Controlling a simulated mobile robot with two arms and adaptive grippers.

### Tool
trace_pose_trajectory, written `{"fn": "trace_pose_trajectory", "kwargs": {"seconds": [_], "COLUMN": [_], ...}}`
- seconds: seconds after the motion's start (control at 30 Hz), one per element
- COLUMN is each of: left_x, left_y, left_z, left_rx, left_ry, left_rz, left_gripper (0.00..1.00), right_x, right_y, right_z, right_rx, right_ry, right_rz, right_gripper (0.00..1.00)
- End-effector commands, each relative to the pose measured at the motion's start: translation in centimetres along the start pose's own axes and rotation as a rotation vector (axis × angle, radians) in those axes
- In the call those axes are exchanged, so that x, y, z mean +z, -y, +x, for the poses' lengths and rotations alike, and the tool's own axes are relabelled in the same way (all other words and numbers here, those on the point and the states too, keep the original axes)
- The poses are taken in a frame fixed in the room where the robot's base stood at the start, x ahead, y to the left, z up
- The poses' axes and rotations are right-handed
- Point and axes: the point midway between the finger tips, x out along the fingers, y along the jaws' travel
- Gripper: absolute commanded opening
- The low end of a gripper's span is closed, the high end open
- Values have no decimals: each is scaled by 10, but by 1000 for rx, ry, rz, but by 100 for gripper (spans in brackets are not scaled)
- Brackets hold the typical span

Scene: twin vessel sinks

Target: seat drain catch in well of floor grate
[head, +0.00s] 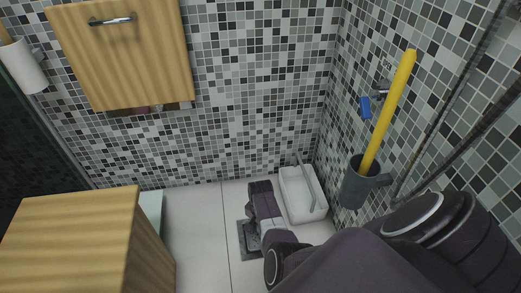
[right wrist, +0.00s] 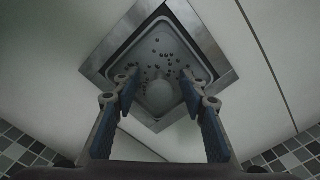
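The floor grate (right wrist: 212,42) is a square metal frame set in the pale floor, turned like a diamond in the right wrist view. In its well lies a grey rounded-square piece with several dark holes and a round raised middle, which looks like the drain catch (right wrist: 160,62). I cannot tell if it is fully seated. My right gripper (right wrist: 159,86) is over the grate, its blue-padded fingers apart on either side of the raised middle, with a gap visible. In the head view the grate (head: 243,244) is partly covered by my right arm. My left gripper is out of view.
A white bin or tray (head: 291,205) stands right of my right arm by the tiled wall. A grey holder (head: 354,189) with a yellow handle (head: 388,112) is on the right. A wooden cabinet (head: 70,235) is at left. Floor between cabinet and grate is clear.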

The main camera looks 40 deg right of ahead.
Motion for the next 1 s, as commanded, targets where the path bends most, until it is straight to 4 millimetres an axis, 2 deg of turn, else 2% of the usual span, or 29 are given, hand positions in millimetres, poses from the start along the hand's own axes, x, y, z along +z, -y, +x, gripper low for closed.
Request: {"fn": "trace_pose_trajectory", "kwargs": {"seconds": [0.27,0.8,1.0], "left_x": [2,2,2], "left_y": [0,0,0], "left_z": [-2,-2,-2], "left_rx": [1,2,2], "left_ry": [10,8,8], "left_rz": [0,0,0], "left_gripper": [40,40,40], "right_x": [-1,0,0], "right_y": [0,1,0], "right_z": [-14,-103,-118], "right_rx": [-1,-2,-1], "right_ry": [-2,-1,0], "right_rz": [0,0,-1], "right_gripper": [39,39,39]}}
